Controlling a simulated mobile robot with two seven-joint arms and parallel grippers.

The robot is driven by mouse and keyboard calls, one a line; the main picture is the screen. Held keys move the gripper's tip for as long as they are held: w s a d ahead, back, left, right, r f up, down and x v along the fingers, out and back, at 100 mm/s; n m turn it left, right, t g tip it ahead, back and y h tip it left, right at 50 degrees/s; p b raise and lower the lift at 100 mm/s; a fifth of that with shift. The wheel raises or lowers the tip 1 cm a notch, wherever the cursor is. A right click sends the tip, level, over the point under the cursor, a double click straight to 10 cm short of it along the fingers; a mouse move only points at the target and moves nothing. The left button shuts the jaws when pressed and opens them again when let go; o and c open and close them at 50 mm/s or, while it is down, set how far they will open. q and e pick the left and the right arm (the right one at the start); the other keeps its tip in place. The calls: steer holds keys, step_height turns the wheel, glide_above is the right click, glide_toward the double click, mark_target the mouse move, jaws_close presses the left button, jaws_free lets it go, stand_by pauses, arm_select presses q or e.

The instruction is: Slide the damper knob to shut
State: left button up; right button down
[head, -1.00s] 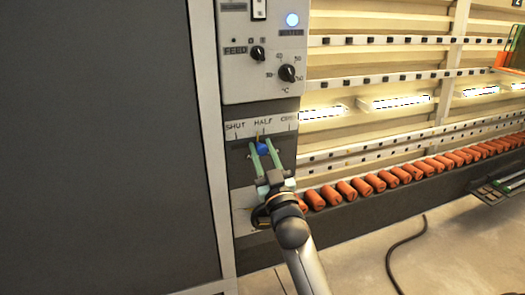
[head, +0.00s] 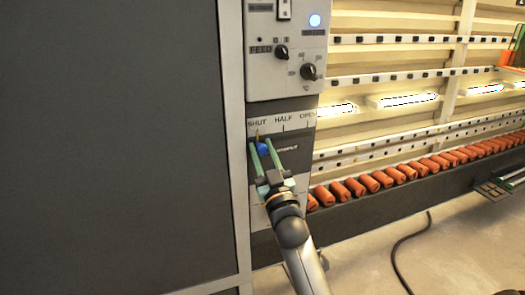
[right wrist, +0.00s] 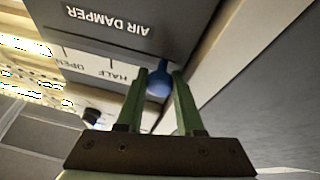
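The blue damper knob (head: 263,149) sits in its slot under a white scale on the dark panel. A small yellowish pointer (head: 257,134) above the knob stands below the SHUT label (head: 257,122), left of HALF. My right gripper (head: 261,145) has its green fingers on both sides of the knob. The exact finger contact is small and hard to see. My left gripper is not in view.
A control box (head: 285,50) with two black dials and a lit blue lamp is above the scale. A large dark panel (head: 120,140) fills the left. Orange rollers (head: 380,181) line the ledge at right. A black cable (head: 400,245) lies on the floor.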

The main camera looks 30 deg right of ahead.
steer(key=c, duration=0.6)
jaws_free()
steer(key=shift+a, duration=0.2)
steer(key=shift+o, duration=0.3)
steer(key=shift+d+f, duration=0.1)
